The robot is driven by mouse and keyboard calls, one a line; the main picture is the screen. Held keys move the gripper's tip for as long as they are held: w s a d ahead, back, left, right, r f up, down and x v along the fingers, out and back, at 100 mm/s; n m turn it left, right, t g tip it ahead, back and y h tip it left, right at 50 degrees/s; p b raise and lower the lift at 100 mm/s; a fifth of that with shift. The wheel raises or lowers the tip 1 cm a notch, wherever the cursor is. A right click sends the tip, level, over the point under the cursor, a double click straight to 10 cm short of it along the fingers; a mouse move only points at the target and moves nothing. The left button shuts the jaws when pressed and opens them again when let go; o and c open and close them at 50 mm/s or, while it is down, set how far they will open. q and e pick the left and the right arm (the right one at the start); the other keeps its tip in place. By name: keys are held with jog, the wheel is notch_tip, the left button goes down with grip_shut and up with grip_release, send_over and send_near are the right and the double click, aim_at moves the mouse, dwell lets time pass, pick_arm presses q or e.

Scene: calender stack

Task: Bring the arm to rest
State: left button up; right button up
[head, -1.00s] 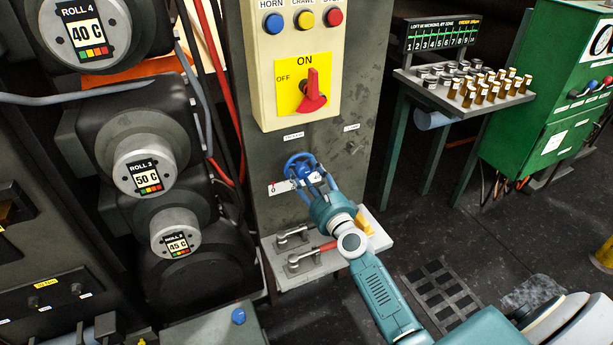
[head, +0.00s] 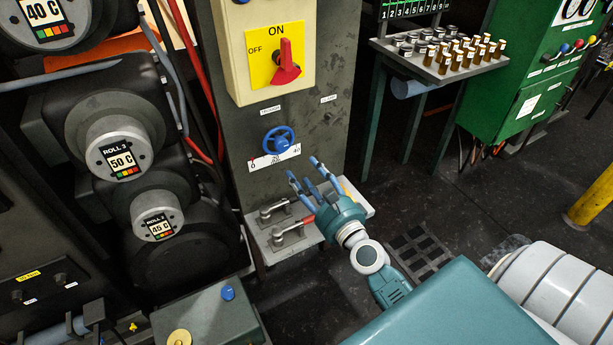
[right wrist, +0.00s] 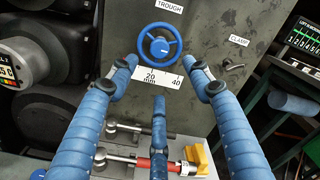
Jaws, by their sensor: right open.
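My right gripper (head: 308,172) is open and empty in the head view, in front of the grey machine column. Its blue fingers stand spread in the right wrist view (right wrist: 165,85). The blue handwheel (head: 279,141), labelled TROUGH, is on the column just beyond the fingertips, apart from them. It also shows in the right wrist view (right wrist: 159,45), between and beyond the fingers. A white scale plate (head: 274,160) sits below the wheel. My left gripper is not in view.
A shelf (head: 270,251) with clamp levers, one red-handled (head: 294,228), juts out below the wheel. A red rotary switch (head: 287,62) is above. Rolls (head: 120,145) stand at left. A bottle table (head: 440,72), green cabinet (head: 535,75) and yellow post (head: 592,200) are at right.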

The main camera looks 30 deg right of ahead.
dwell(0.4)
jog(key=s+a+f+n+g+y, duration=0.1)
jog(key=s+a+f+n+g, duration=0.25)
jog(key=f, duration=0.85)
jog(key=s+a+f+n+g, duration=0.15)
jog(key=s+f+n, duration=0.4)
jog(key=f, duration=0.65)
jog(key=s+a+f+n+g+y, duration=0.1)
jog(key=s+a+f+n+g, duration=0.25)
jog(key=f, duration=0.85)
jog(key=s+f+n+g, duration=0.2)
jog(key=s+f+n, duration=0.4)
jog(key=s, duration=0.5)
jog(key=s+f+n+g, duration=0.3)
jog(key=s+f+n, duration=0.3)
jog(key=s, duration=0.6)
jog(key=s+f+n+g+h, duration=0.1)
jog(key=s+f+n+g, duration=0.2)
jog(key=s, duration=0.9)
notch_tip(320, 180, down, 4)
jog(key=n, duration=0.3)
jog(key=shift+a, duration=0.3)
